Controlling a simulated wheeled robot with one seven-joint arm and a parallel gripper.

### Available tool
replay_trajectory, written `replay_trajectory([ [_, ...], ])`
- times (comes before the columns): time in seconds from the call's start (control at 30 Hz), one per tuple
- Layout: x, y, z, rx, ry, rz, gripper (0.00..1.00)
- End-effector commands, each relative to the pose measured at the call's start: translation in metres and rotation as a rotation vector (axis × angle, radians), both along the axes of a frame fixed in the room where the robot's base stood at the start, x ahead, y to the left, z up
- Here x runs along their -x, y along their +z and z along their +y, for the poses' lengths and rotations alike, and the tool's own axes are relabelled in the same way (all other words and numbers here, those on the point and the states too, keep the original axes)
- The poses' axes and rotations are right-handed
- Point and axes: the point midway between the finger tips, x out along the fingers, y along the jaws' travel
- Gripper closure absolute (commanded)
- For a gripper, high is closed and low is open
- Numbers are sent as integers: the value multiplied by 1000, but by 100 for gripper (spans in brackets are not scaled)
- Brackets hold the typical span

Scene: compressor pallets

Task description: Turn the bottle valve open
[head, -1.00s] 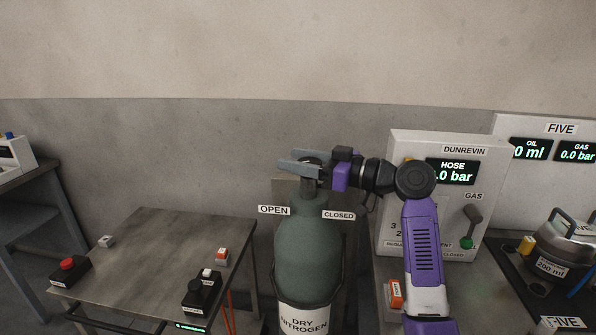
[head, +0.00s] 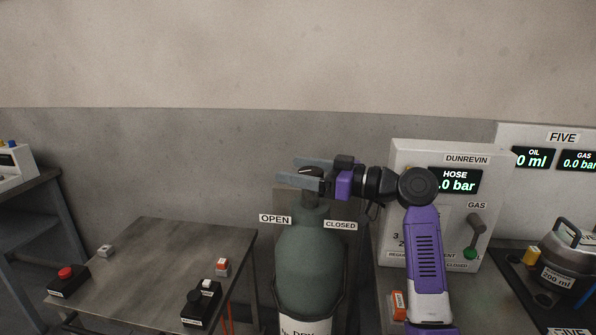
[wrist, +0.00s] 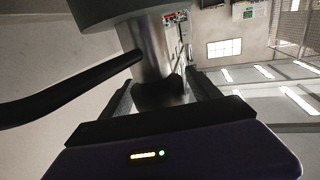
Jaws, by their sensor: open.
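The dark green gas bottle (head: 308,262) stands upright, with a label low on its front. Its valve (head: 311,171) is at the top. OPEN (head: 275,219) and CLOSED (head: 340,225) signs flank the bottle's neck at left and right. My gripper (head: 285,170) reaches in from the right with its fingers apart, one on each side of the valve top. In the wrist view, a metal post (wrist: 156,48) rises between the open fingers, and a dark bar (wrist: 70,92) extends left from it. Whether either finger touches the valve cannot be told.
A metal table (head: 165,258) with small push-button boxes stands at left. At right, the white DUNREVIN panel (head: 420,155) with a GAS lever (head: 475,235) stands close behind my arm. A 200 ml pot (head: 568,262) is at far right. The wall behind is bare.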

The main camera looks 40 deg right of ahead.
Motion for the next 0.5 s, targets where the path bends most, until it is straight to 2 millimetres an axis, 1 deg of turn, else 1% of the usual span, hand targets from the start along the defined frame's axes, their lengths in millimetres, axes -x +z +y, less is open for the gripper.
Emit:
replay_trajectory([
  [0.07, 1, 0, -1, 1, -1, -1, 29],
  [0.17, 9, 0, -5, 0, -2, -2, 29],
  [0.5, 57, -1, -26, -1, -3, 0, 29],
])
